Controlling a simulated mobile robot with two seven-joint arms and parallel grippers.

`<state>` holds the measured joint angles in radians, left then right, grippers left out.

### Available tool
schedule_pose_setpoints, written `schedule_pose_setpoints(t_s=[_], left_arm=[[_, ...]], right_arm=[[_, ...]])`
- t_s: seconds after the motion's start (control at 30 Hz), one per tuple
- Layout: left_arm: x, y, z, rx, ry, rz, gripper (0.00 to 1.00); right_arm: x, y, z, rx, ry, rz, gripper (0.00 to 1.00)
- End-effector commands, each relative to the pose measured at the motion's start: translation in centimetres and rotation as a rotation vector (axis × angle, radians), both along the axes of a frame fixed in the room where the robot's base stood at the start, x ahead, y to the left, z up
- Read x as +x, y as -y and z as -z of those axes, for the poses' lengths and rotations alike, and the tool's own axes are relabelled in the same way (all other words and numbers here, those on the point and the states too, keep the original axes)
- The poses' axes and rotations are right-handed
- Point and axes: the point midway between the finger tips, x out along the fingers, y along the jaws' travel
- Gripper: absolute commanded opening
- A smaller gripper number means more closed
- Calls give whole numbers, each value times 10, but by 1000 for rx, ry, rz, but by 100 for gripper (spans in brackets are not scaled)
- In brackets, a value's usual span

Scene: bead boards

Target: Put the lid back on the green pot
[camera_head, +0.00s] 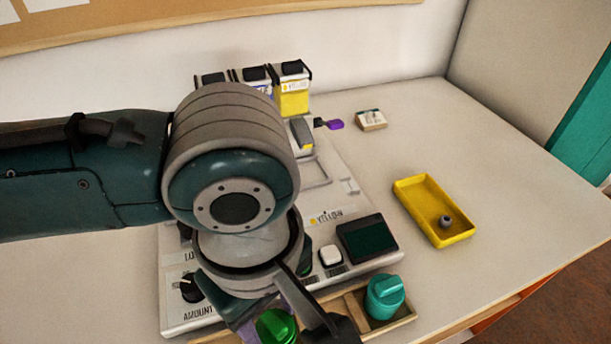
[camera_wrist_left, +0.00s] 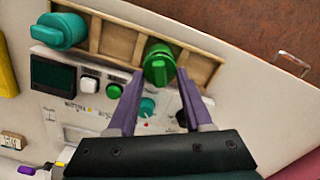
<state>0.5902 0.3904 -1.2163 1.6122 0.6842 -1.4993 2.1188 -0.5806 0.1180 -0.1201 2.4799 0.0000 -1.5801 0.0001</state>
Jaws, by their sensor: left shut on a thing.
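The green lid (camera_head: 277,327) has a raised grip bar and shows in the left wrist view (camera_wrist_left: 158,64). It is over a compartment of the wooden rack (camera_head: 400,322) at the machine's front edge. My left gripper (camera_wrist_left: 160,74) is shut on the lid, with one purple finger on each side of it. In the head view my left arm and wrist cover much of this spot. The green pot's body is hidden beneath the lid, so I cannot tell whether the lid is seated. My right gripper is not in view.
A teal lidded pot (camera_head: 385,297) stands in the same rack. The machine (camera_head: 340,200) has a dark screen (camera_head: 367,238), buttons and a dial. A yellow tray (camera_head: 408,205) holding a small grey piece (camera_head: 445,221) lies to the right. Table around the tray is clear.

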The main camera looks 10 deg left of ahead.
Motion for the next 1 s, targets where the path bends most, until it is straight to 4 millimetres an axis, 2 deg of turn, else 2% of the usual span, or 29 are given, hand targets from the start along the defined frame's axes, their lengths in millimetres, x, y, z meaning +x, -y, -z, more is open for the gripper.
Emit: schedule_pose_setpoints(t_s=[1.0], left_arm=[[0, 0, 3, 0, 0, 0, 0]], right_arm=[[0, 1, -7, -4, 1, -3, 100]])
